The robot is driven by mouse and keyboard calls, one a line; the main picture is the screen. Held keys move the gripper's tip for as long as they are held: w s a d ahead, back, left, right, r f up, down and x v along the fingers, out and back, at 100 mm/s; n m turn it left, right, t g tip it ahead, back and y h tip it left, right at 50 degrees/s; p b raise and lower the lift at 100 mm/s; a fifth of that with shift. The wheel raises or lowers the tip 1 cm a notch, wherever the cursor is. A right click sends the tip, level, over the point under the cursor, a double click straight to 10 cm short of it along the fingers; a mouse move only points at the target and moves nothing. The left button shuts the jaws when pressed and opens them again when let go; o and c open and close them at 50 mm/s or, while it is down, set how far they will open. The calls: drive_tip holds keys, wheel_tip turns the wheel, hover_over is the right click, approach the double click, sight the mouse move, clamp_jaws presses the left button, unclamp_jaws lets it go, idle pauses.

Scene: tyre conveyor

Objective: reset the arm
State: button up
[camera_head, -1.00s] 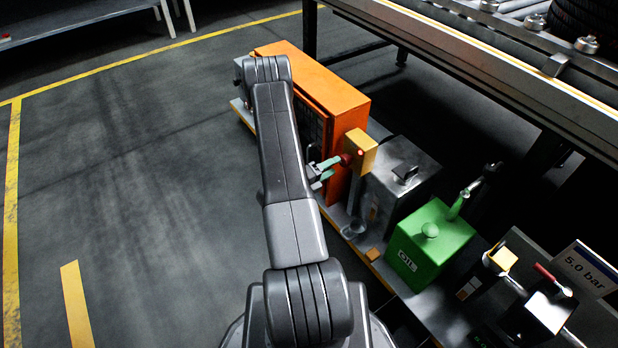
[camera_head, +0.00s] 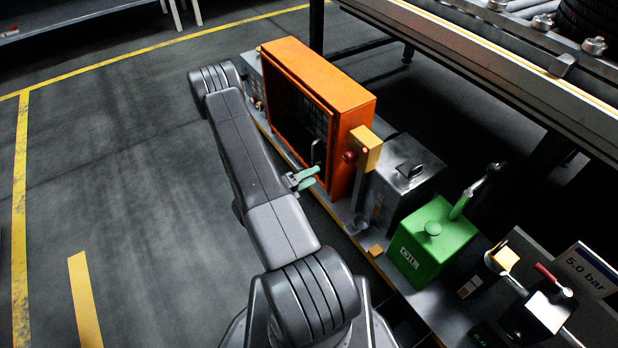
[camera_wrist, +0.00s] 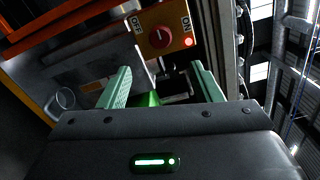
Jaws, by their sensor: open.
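My gripper (camera_head: 303,179) has green fingers and is open and empty. The switch box (camera_head: 366,150) also shows in the head view, on the right end of the orange cabinet.
A grey metal box (camera_head: 425,165), a green oil can (camera_head: 447,240) and a 5.0 bar sign (camera_head: 588,268) stand along the low platform on the right. A conveyor (camera_head: 480,45) runs above and behind. The floor (camera_head: 120,170) on the left is clear.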

sight(346, 159)
drive_tip(key=shift+w+d, duration=0.1)
drive_tip(key=shift+d, duration=0.05)
drive_tip(key=b+x, duration=0.1)
drive_tip(key=x, duration=1.2)
drive_tip(key=shift+w+d+b, duration=0.15)
drive_tip(key=shift+d+b, duration=0.1)
drive_tip(key=shift+b, duration=0.15)
